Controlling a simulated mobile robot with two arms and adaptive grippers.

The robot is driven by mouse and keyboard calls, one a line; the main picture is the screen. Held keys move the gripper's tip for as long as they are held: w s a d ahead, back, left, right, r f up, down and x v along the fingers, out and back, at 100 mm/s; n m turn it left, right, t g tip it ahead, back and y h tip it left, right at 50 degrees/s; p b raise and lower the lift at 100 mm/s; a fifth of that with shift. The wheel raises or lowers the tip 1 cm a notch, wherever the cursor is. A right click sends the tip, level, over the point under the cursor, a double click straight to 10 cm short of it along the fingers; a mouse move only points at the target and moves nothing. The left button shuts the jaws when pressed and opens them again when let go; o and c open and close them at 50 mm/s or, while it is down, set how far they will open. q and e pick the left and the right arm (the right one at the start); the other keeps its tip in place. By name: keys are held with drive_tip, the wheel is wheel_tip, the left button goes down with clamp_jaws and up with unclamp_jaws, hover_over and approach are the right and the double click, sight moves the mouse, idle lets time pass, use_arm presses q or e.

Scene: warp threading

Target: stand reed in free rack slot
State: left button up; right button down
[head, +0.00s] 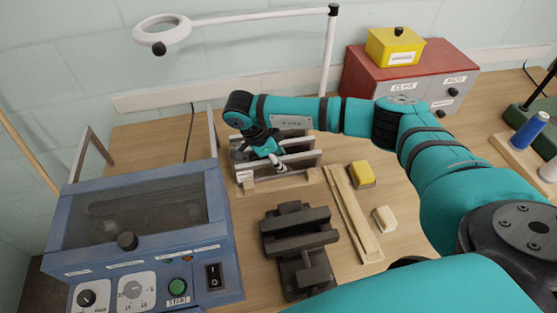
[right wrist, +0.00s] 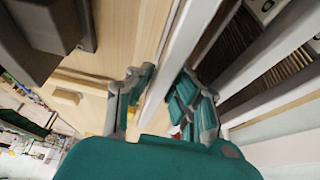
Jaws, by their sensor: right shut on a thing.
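The reed rack (head: 246,186) stands on the bench behind the dark clamp-like block, with a pale wooden base and a small label. Dark reeds (head: 300,161) with light metal rails stand in it. My right gripper (head: 277,163) points down at the rack's front part. In the right wrist view its fingers (right wrist: 160,97) are shut on the pale rail of a reed (right wrist: 186,45). Another reed with dark dents and light rails (right wrist: 238,45) lies close beside it. The lower edge of the held reed and the slot under it are hidden. My left gripper is out of view.
A blue machine (head: 140,235) stands at the left and a dark block (head: 300,245) in front of the rack. A wooden strip (head: 352,215), yellow block (head: 361,174) and pale block (head: 384,219) lie at the right. A red cabinet (head: 365,75) and lamp (head: 330,70) stand behind.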

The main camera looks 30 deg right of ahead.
drive_tip(key=c, duration=1.2)
unclamp_jaws()
drive_tip(key=v, duration=1.2)
drive_tip(key=shift+s, duration=0.1)
